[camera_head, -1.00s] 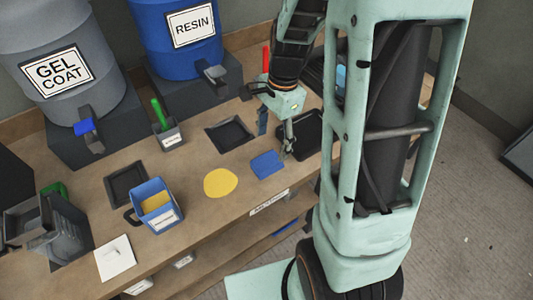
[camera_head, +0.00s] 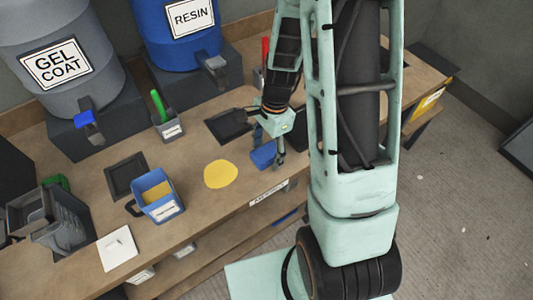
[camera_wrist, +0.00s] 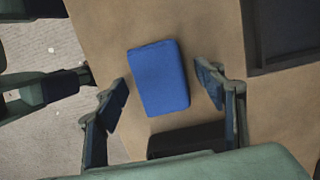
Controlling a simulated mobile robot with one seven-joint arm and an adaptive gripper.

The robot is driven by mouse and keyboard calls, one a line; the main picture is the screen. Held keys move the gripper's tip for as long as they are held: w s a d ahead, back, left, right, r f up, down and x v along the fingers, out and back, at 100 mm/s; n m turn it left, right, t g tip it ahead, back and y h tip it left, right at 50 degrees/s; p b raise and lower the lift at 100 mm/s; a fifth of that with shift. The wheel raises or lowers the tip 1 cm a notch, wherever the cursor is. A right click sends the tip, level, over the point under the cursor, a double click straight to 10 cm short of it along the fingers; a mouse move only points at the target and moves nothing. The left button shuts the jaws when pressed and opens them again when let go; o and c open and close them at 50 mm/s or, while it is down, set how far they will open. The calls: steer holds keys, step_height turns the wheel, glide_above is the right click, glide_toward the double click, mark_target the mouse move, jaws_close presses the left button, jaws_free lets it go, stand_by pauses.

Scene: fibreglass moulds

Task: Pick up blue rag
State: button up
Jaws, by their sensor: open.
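The blue rag (camera_head: 262,155) is a flat, folded rectangle lying on the workbench, right of a yellow patch. In the wrist view the blue rag (camera_wrist: 159,78) shows whole. My gripper (camera_head: 268,148) is above the rag and covers part of it in the head view. In the wrist view my gripper (camera_wrist: 163,95) is open, with one finger on each side of the rag. Nothing is held between the fingers. I cannot tell how high the fingertips are above the bench.
A yellow round patch (camera_head: 221,174), a blue bucket (camera_head: 160,209) and a dark tray (camera_head: 126,178) are on the bench (camera_head: 195,236). Another dark tray (camera_head: 222,128) lies behind the rag. Gel coat (camera_head: 60,90) and resin (camera_head: 180,55) drums stand at the back.

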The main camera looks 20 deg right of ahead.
steer(key=shift+f, duration=0.25)
stand_by(0.4)
steer(key=c, duration=1.2)
